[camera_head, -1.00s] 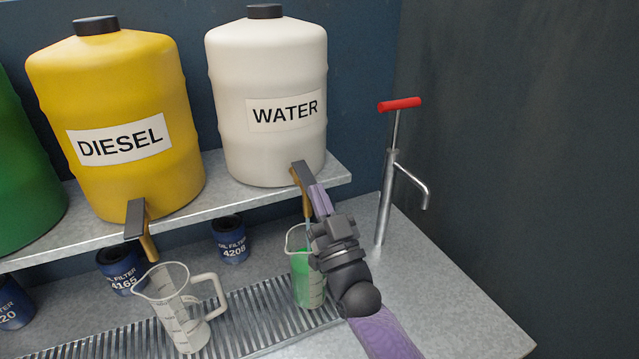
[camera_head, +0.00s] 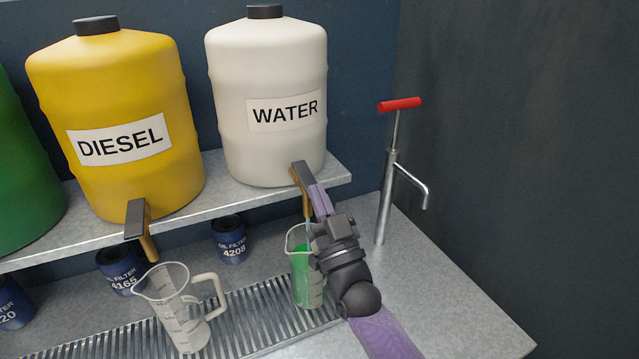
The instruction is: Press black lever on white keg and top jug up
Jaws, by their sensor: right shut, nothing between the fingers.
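The white keg (camera_head: 267,160) labelled WATER stands on the right end of the metal shelf. Its black lever (camera_head: 303,174) sits over a brass spout at the shelf's front edge. My right gripper (camera_head: 316,190) is shut and empty, its purple fingers against or just beside the lever; I cannot tell if they touch. Under the spout, a clear jug (camera_head: 303,285) holds green liquid and stands on the grate, partly hidden by my right gripper. A thin pale stream shows between spout and jug. My left gripper is not in view.
A second jug (camera_head: 180,312), empty, stands on the slatted grate (camera_head: 258,319) to the left. A yellow DIESEL keg (camera_head: 122,180) has its own lever. Blue oil filter cans (camera_head: 230,240) stand under the shelf (camera_head: 338,174). A red-handled hand pump (camera_head: 388,190) stands right.

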